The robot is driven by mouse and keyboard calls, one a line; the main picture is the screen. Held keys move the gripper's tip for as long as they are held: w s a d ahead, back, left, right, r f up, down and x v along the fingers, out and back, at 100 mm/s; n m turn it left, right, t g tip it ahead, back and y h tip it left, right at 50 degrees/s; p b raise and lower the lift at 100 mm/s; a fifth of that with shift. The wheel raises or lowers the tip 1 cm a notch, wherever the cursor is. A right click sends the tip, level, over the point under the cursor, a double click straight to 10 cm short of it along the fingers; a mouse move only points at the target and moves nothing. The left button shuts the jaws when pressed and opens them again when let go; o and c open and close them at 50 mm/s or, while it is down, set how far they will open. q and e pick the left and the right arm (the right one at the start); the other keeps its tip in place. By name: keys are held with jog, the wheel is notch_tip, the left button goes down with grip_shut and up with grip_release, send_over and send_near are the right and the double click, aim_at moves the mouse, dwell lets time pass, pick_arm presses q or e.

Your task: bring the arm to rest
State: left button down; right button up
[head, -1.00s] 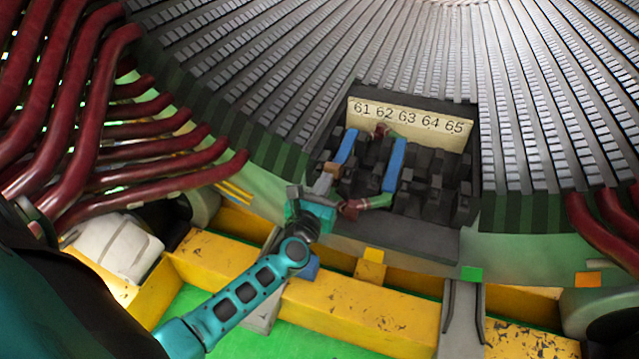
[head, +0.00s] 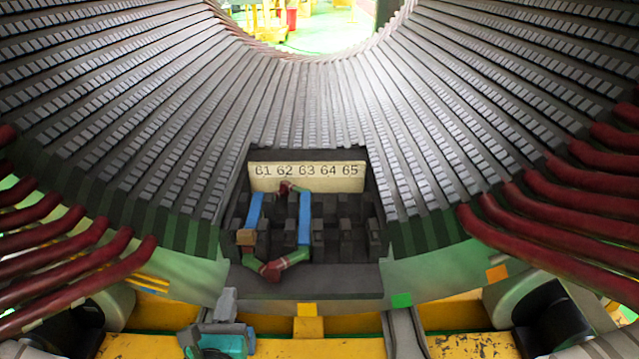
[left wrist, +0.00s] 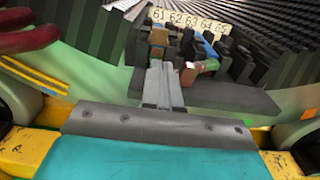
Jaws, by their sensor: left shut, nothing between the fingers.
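My left gripper (head: 228,305) is at the bottom of the head view, below and in front of the slot block. It is shut and empty. In the left wrist view its closed fingers (left wrist: 162,88) point toward the slot block. The block (head: 330,285) sits in the stator and has a label plate (head: 307,177) reading 61 to 65. Two blue coil sides, the left one (head: 254,210) and the right one (head: 305,217), lie in the block's slots. Red and green coil ends (head: 272,268) hang at the front, apart from the gripper. My right gripper is not in view.
The stator's ribbed core (head: 190,120) curves around the block. Dark red coil ends stick out at left (head: 80,285) and right (head: 560,250). A yellow beam (head: 320,347) runs along the front.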

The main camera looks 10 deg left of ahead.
pick_arm(q)
jog(key=s+d+m+g+h, duration=0.25)
jog(key=d+m+h, duration=0.7)
jog(key=m, duration=1.35)
jog(key=s+d+f+m+g+y, duration=0.1)
jog(key=s+m+g, duration=0.15)
jog(key=m, duration=0.65)
jog(key=s+d+f+m+g+y, duration=0.1)
jog(key=s+f+m+g, duration=0.15)
jog(key=m, duration=0.65)
jog(key=s+a+r+p, duration=0.1)
jog(key=r+p, duration=0.5)
jog(key=p, duration=0.3)
jog(key=s+a+r+y+p, duration=0.1)
jog(key=a+r+p, duration=0.1)
jog(key=r+p, duration=0.4)
jog(key=shift+s+a+r+t+p, duration=0.3)
jog(key=shift+s+r+t+p, duration=0.1)
jog(key=shift+p, duration=1.1)
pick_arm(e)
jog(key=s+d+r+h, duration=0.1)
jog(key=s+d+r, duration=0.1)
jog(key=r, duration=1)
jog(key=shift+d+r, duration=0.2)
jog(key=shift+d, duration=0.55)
pick_arm(q)
jog(key=shift+y, duration=0.25)
